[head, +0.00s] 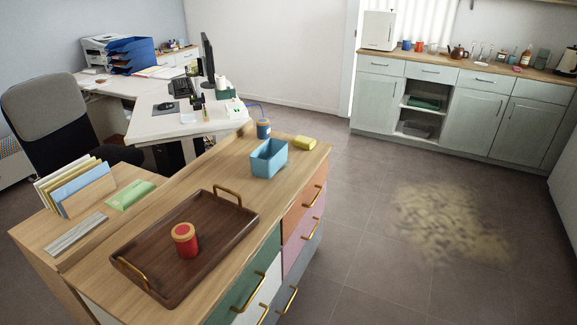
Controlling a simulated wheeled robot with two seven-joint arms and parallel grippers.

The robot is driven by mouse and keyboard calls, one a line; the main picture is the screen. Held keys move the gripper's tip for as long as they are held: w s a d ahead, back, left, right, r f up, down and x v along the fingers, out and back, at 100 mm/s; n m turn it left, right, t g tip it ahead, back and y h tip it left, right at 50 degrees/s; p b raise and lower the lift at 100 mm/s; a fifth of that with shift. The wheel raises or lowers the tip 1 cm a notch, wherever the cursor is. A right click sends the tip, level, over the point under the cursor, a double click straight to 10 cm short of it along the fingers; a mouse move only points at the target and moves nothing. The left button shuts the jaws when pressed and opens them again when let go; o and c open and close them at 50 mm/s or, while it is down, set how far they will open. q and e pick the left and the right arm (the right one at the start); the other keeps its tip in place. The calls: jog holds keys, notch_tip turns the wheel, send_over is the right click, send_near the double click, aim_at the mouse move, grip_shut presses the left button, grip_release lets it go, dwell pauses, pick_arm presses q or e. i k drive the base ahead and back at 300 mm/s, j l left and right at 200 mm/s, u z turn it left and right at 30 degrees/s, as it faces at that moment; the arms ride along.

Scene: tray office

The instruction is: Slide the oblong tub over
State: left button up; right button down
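A light blue oblong tub (268,160) stands upright near the far end of the wooden cabinet top, beyond the dark tray. It looks empty from here. Neither of my grippers shows in the head view.
A dark wooden tray (222,240) with brass handles lies nearer, holding a red jar (185,240) with a tan lid. A blue jar (263,128) and a yellow item (304,143) sit close behind the tub. A green packet (130,196) lies at left. Bare wood (275,200) shows right of the tray.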

aim_at(269, 157)
jog(key=u, duration=0.3)
jog(key=i+l+u, duration=0.1)
jog(key=l+u, duration=0.15)
jog(key=u, duration=0.15)
jog(key=l+u, duration=0.35)
jog(key=i+l+u, duration=0.1)
jog(key=u, duration=0.3)
jog(key=l+u, duration=0.15)
jog(key=l, duration=0.55)
jog(key=k+l+u, duration=0.15)
jog(key=l, duration=0.55)
jog(key=l+u, duration=0.2)
jog(key=l, duration=0.55)
jog(key=k+l, duration=0.1)
jog(key=l, duration=0.35)
jog(key=k+l, duration=0.1)
jog(key=l, duration=0.4)
